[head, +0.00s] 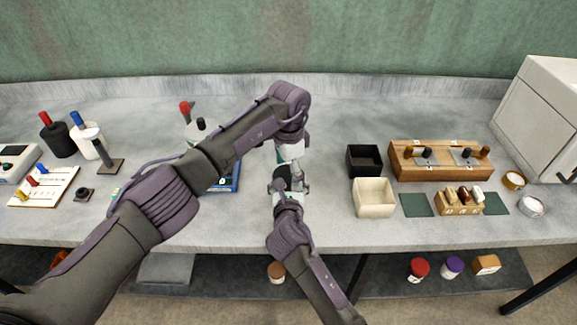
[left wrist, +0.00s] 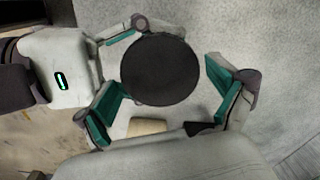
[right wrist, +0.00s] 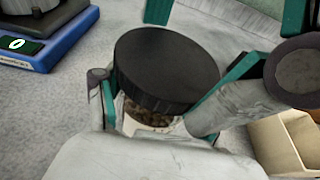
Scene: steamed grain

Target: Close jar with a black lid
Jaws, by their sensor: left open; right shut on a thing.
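The jar (right wrist: 150,115) is clear, with brown grain inside, and is mostly hidden by its lid and the fingers. The round black lid (right wrist: 165,68) sits on top of the jar; whether it is fully seated I cannot tell. The lid also shows from above in the left wrist view (left wrist: 160,70). My right gripper (head: 290,186) is shut on the jar, with its fingers at the jar's sides below the lid. My left gripper (head: 290,160) is open above it, with its teal pads on either side of the lid and apart from it.
A blue scale (right wrist: 40,45) stands left of the jar. A black box (head: 364,161) and a cream box (head: 373,198) stand to the right. Farther right are a wooden rack (head: 440,170) and a white machine (head: 540,115). Grey counter behind the grippers is clear.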

